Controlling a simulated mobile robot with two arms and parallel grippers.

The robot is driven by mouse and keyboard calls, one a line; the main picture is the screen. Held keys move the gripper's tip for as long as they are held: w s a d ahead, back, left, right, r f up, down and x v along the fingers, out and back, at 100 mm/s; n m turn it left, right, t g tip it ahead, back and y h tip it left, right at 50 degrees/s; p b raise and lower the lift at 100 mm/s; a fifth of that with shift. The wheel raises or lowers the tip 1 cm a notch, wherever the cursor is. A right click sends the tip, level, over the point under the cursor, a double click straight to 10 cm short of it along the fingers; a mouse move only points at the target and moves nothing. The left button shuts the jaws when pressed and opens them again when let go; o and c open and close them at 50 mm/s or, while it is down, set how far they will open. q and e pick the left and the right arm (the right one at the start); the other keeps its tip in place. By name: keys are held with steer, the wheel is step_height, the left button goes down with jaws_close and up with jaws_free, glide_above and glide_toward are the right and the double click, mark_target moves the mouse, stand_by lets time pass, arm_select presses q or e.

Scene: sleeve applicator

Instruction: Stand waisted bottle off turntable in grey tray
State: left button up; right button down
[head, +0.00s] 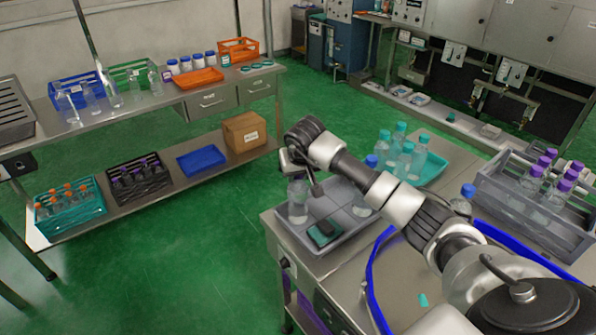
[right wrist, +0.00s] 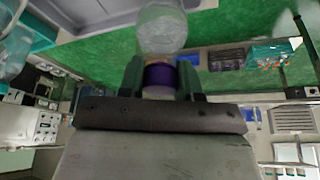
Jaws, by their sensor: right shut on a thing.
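My right gripper (head: 293,165) is shut on the neck of a clear bottle (head: 298,204), just under or at its purple band. In the right wrist view the gripper (right wrist: 160,82) has one finger on each side of the purple part, and the clear body (right wrist: 162,28) extends away from it. In the head view the bottle looks upright at the left part of the grey tray (head: 345,243). I cannot tell whether its base touches the tray floor. I cannot make out the turntable. My left gripper is not in view.
The tray also holds a blue-capped bottle (head: 361,205) and a dark teal block (head: 323,234). Behind stand several teal-capped bottles (head: 404,158) on a teal tray (head: 432,168). A grey crate (head: 512,205) with purple-capped bottles is at right.

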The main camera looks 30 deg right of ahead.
steer(key=c, duration=0.8)
jaws_free()
steer(key=shift+r, duration=0.15)
steer(key=shift+b+v, duration=1.2)
steer(key=shift+v, duration=4.75)
